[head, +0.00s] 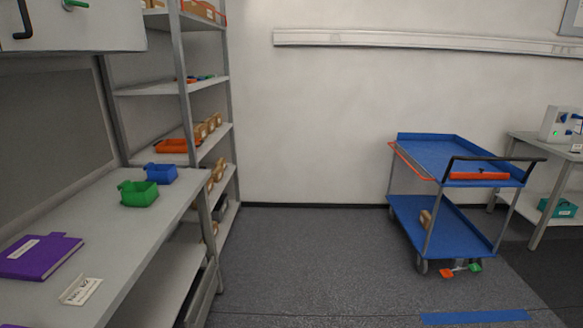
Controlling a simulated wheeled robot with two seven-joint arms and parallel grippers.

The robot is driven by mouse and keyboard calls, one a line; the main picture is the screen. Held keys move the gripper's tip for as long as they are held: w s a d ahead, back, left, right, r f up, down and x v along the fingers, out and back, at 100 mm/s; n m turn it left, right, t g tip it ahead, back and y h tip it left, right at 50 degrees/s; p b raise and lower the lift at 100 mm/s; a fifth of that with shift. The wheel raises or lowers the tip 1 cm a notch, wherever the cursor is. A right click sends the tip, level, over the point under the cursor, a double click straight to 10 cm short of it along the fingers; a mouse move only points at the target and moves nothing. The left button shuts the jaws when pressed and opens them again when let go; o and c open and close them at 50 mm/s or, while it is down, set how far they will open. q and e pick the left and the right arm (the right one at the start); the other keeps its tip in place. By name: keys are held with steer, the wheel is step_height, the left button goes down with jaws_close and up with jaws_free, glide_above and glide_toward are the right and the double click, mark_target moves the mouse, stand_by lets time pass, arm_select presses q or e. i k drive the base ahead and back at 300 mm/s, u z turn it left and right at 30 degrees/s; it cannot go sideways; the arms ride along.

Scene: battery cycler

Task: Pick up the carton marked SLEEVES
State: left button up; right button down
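Several small brown cartons stand in the shelving rack at the left, on a middle shelf (208,128) and on the shelf below it (217,172). Another brown carton (426,219) sits on the lower deck of the blue cart. A further brown carton (201,8) shows on the rack's top shelf. No marking on any carton is readable from here, so I cannot tell which is marked SLEEVES. Neither of my grippers is in view.
The grey bench (130,225) at left holds a purple binder (38,257), a label card (80,290), a green bin (138,194) and a blue bin (160,174). The blue cart (440,150) stands right. The floor (300,250) between is clear. A side table (555,144) holds a device.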

mark_target(221, 162)
steer(key=z, duration=0.1)
steer(key=i, duration=2.35)
steer(key=u, duration=0.3)
steer(key=i, duration=2.35)
steer(key=u, duration=0.3)
steer(key=i, duration=0.75)
steer(key=u, duration=0.1)
